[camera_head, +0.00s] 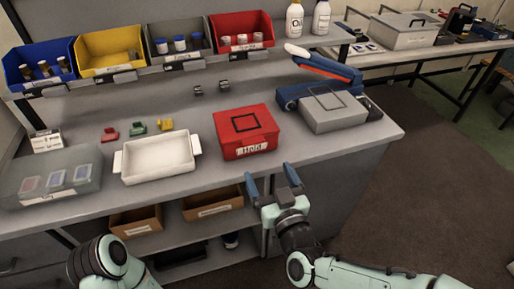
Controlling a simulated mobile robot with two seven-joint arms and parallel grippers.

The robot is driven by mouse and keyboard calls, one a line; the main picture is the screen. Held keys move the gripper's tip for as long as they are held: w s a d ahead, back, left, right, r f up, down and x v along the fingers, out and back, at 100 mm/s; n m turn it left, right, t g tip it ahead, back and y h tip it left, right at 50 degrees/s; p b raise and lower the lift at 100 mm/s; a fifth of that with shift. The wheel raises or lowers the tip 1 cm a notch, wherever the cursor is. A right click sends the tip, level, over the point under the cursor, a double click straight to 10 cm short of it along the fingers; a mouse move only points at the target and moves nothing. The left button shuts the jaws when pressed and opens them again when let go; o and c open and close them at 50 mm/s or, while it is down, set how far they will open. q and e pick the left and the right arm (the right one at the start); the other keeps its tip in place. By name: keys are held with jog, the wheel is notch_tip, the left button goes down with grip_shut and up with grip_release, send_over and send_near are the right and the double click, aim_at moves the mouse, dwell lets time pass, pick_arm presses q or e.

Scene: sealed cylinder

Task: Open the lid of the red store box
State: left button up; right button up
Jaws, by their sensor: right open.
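The red store box (245,131) stands on the grey bench, right of the white tray. Its lid is down, with a dark square outline on top and a white label on the front face. My right gripper (270,181) is open and empty, with its two dark blue fingers apart. It is in front of the box near the bench's front edge, apart from the box. My left arm shows at the bottom left, but its gripper is not in view.
A white tray (157,158) and a clear-lidded case (50,177) stand left of the box. Coloured bins (241,32) line the back shelf. Small red, green and yellow pieces lie behind the tray.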

aim_at(255, 144)
jog(key=x, duration=1)
jog(key=shift+f+b, duration=0.1)
jog(key=shift+b, duration=0.3)
